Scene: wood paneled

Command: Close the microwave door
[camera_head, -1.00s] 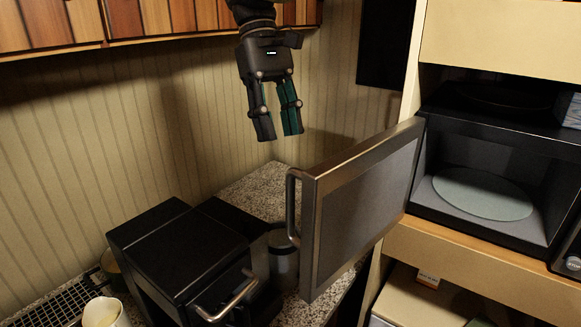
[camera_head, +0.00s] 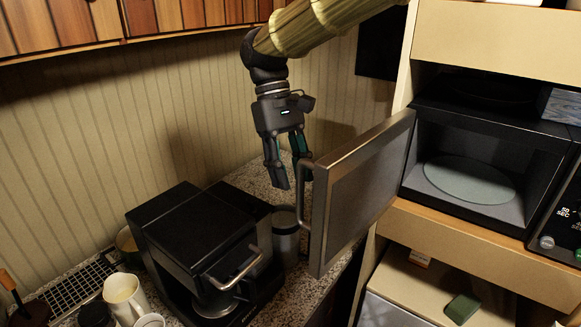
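The microwave (camera_head: 510,130) sits in a shelf opening at the right, its dark inside and round glass plate (camera_head: 468,180) showing. Its door (camera_head: 362,195) stands wide open, swung out toward the left, with a metal bar handle (camera_head: 304,190) on its free edge. My gripper (camera_head: 290,184) points down just left of the door's upper free edge, close to the handle. Its two fingers are apart with nothing between them. The right finger overlaps or nears the handle in the picture; I cannot tell if they touch.
A black coffee machine (camera_head: 195,225) stands on the granite counter below my gripper, with a dark canister (camera_head: 285,236) beside it near the door. Cups (camera_head: 124,296) stand at the lower left. Wooden cabinets (camera_head: 130,15) hang above. The space before the microwave opening is clear.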

